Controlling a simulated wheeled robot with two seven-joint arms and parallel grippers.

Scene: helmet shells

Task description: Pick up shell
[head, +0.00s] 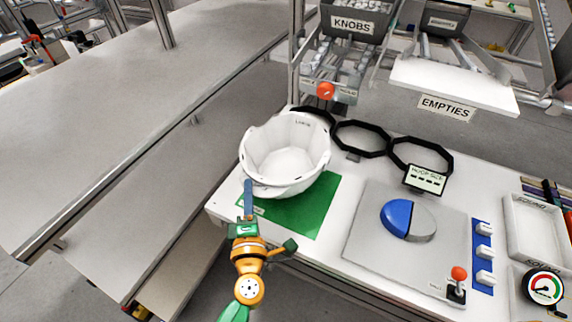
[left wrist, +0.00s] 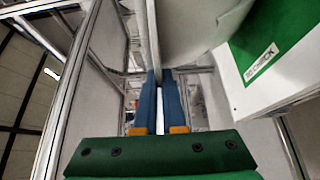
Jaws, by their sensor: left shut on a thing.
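The white helmet shell (head: 287,158) is open side up, like a bowl, at the left end of the worktable, over the back left of the green mat (head: 305,212). I cannot tell whether it touches the mat. My left gripper (head: 249,188), with blue fingers, is shut on the shell's near left rim. In the left wrist view the blue fingers (left wrist: 159,82) close around a thin edge of the shell (left wrist: 195,28), whose pale wall fills the top. My right gripper is in neither view.
Black ring frames (head: 360,139) stand behind and right of the shell. A grey plate with a blue and grey disc (head: 397,216), a red-knobbed lever (head: 458,284) and white trays (head: 530,235) lie to the right. A knobs bin (head: 352,24) and an empties chute (head: 455,84) are behind.

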